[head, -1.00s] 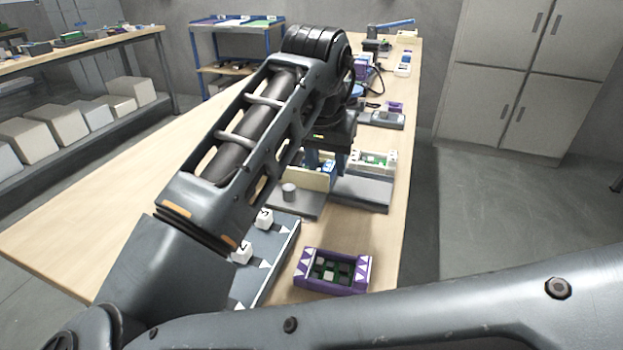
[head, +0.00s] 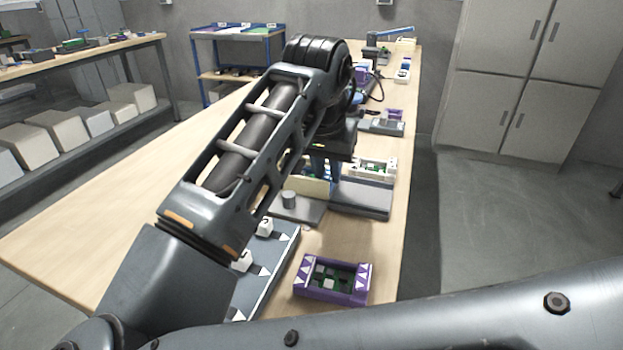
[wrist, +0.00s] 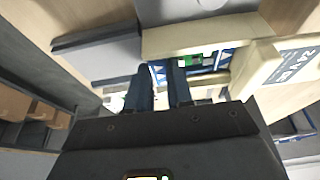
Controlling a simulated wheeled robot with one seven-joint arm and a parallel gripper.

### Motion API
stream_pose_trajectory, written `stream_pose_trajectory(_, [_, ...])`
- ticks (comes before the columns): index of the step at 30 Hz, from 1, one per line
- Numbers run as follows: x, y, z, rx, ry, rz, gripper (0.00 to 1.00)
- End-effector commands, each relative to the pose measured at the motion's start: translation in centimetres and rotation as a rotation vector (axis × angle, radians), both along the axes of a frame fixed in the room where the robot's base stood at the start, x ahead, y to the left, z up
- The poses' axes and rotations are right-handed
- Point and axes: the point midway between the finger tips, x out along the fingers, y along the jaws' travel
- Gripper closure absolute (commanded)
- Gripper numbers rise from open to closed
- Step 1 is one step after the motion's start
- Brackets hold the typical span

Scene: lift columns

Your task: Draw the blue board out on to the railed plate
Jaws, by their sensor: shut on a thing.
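My gripper (head: 326,168) is low over the bench in the head view, its fingers pointing down behind a cream panel (head: 308,188). In the wrist view my gripper (wrist: 160,88) has its two dark fingers close together at the cream holder (wrist: 210,36). The blue board (wrist: 222,60), with green and white parts, shows beside the fingers within this holder. The fingers are shut on it, though the contact itself is mostly hidden. A grey plate (head: 362,200) with a raised edge, which looks like the railed plate, lies just right of the gripper.
A grey base with a short cylinder (head: 289,199) stands in front of the cream panel. A white unit with a green board (head: 375,167) stands behind the grey plate. A purple box (head: 332,280) is nearer. The left of the bench is bare.

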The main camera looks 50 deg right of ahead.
Motion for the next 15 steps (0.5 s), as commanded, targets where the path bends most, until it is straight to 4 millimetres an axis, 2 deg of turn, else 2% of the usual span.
stream_pose_trajectory(15, [-2.1, -0.8, 0.0, 0.000, 0.002, -0.002, 0.96])
